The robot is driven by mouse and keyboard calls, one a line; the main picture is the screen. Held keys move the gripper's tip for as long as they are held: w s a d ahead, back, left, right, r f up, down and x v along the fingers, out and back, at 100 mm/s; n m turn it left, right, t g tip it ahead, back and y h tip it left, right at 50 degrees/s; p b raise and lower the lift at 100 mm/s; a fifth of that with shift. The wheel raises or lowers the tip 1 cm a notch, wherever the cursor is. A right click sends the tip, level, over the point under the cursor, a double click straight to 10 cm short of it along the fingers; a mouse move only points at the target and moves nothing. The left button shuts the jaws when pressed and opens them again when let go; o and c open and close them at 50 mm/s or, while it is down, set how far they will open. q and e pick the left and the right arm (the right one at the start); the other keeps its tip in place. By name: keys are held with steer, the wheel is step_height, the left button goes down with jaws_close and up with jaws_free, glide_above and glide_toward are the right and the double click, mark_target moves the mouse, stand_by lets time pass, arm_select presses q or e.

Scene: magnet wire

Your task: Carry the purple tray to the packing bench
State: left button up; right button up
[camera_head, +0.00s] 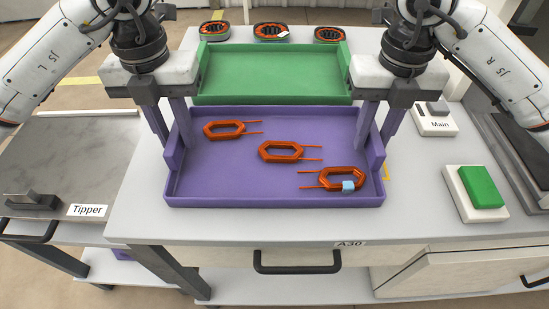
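The purple tray (235,182) rests level on the light grey bench, near its front edge. Three orange wire coils lie in it: a left one (209,130), a middle one (265,152) and a right one (325,179) with a pale blue tag (348,186). My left gripper (178,142) is at the tray's left end, its fingers apart on either side of the raised end wall. My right gripper (374,145) stands the same way at the right end. Both look open; the fingertips are partly hidden by the walls.
A green tray (270,75) sits directly behind the purple one. Several orange-and-black rings (271,32) stand at the back. A green block on a white base (481,187) and a box labelled Main (434,122) are right. A bench labelled Tipper (70,165) is left.

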arm_select(q)
steer(key=shift+o, duration=0.6)
steer(key=shift+r, duration=0.1)
arm_select(e)
steer(key=shift+o, duration=0.7)
steer(key=shift+r, duration=0.15)
steer(key=shift+r, duration=0.55)
arm_select(q)
step_height(320, 180, up, 12)
arm_select(e)
step_height(320, 180, up, 11)
